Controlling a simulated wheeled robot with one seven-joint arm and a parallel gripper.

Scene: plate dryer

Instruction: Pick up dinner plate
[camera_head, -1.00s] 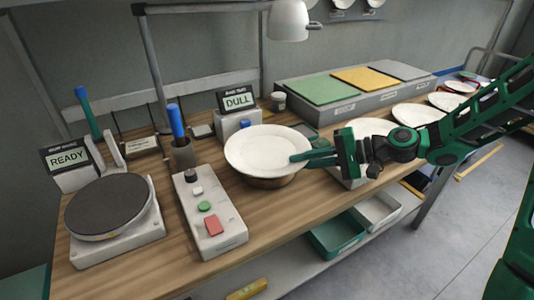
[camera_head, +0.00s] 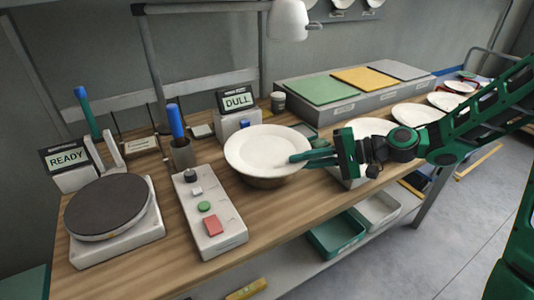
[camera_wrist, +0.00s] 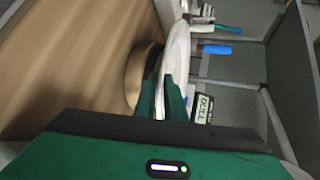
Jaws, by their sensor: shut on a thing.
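The white dinner plate (camera_head: 262,148) rests on or just above a round brown stand (camera_head: 262,182) near the middle of the workbench. My green gripper (camera_head: 303,157) reaches in from the right and is shut on the plate's right rim. In the wrist view the plate (camera_wrist: 180,52) shows nearly edge-on between the two fingers (camera_wrist: 162,98), with the brown stand (camera_wrist: 138,75) beside it. I cannot tell whether the plate touches the stand.
A control box with buttons (camera_head: 209,216) and a dark round turntable (camera_head: 110,206) stand to the left. The sign reading DULL (camera_head: 238,99) stands behind the plate. More white plates (camera_head: 416,114) lie along the right. Colored pads (camera_head: 320,89) lie at the back.

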